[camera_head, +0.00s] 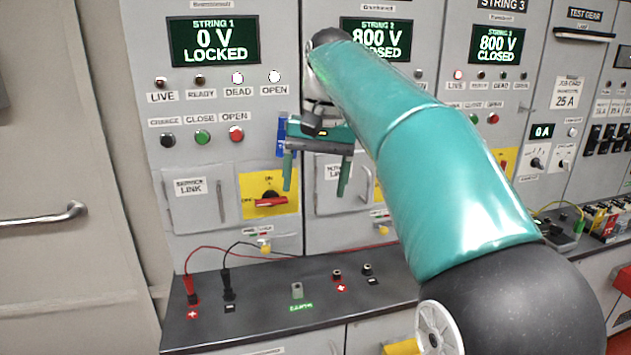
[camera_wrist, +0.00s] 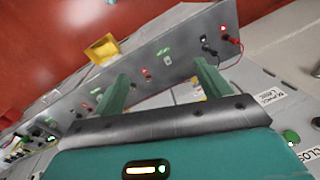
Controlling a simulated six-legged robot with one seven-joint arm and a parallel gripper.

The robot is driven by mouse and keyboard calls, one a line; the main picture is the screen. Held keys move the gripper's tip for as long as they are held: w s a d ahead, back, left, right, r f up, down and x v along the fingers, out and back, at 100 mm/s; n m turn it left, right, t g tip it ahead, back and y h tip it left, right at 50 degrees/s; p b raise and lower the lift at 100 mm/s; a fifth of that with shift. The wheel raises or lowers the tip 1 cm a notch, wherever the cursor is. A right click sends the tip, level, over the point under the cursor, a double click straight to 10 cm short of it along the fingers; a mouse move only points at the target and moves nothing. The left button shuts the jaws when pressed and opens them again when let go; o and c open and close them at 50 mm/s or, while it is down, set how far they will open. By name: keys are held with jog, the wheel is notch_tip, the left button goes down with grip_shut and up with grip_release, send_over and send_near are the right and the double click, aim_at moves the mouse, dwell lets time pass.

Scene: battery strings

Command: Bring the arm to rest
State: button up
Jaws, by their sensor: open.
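My teal arm reaches up from the lower right in the head view, and my gripper (camera_head: 316,187) hangs at its end in front of the cabinets, between the String 1 and String 2 panels. Its two green fingers point down and stand wide apart with nothing between them. In the wrist view the gripper (camera_wrist: 165,85) also shows open and empty, with the grey bench strip beyond the fingers. My arm hides part of the String 2 panel.
The String 1 display (camera_head: 213,41) reads 0 V LOCKED; the String 3 display (camera_head: 497,43) reads 800 V CLOSED. A red-handled switch (camera_head: 269,202) sits on a yellow plate. Red and black plugs stand in the bench top (camera_head: 260,328) below. A door handle (camera_head: 45,217) is at left.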

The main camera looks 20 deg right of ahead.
jog(key=s+f+n+t+h, duration=0.1)
jog(key=s+f+n+t, duration=0.2)
jog(key=s+f, duration=1.8)
jog(key=shift+s+d+t, duration=0.25)
jog(key=shift+s+t, duration=0.3)
jog(key=shift+t, duration=0.55)
dwell(0.4)
